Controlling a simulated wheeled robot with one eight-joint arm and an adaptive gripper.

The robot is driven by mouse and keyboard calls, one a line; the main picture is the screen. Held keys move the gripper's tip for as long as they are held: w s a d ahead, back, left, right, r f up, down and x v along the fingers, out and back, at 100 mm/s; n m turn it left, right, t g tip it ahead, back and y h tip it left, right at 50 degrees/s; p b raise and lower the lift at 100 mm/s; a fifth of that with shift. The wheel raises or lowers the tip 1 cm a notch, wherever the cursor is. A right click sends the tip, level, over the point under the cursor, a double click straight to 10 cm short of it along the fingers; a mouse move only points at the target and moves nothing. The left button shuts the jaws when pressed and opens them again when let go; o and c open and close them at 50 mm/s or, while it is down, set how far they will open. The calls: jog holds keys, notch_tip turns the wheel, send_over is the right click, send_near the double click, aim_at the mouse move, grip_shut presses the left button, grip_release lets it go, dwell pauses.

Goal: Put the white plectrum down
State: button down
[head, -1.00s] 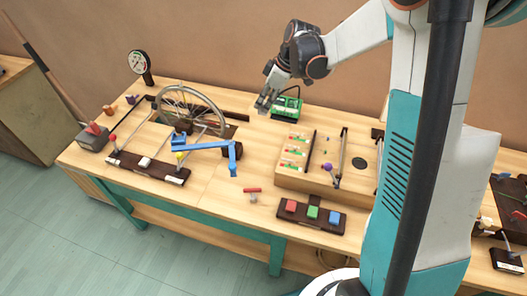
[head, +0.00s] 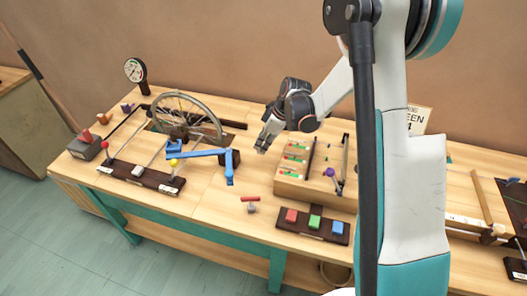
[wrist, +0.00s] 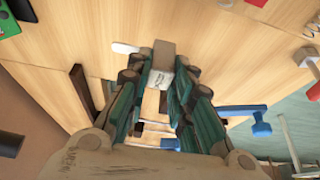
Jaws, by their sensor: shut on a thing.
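My gripper (head: 264,144) hangs over the middle of the workbench (head: 221,205), between the blue crank and the wooden box. In the wrist view my gripper (wrist: 161,68) is shut on a pale block-like piece (wrist: 162,52). A white rounded tab (wrist: 125,48) sticks out to its left; it appears to be the white plectrum, held by the block. Bare wood shows around the tab. I cannot tell whether the held piece touches the bench. In the head view it is too small to make out.
A spoked wheel (head: 186,117) and blue crank (head: 198,154) stand left of my gripper. A wooden box (head: 285,188) stands to the right. A red-topped piece (head: 250,199) and a board with colored blocks (head: 341,240) lie in front. Bare bench surrounds the red-topped piece.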

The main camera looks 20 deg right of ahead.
notch_tip(320, 180, down, 4)
jog(key=shift+f+b, duration=0.1)
jog(key=shift+b, duration=0.55)
jog(key=c, duration=1.8)
grip_release()
jog(key=shift+c, duration=0.2)
jog(key=o, duration=0.4)
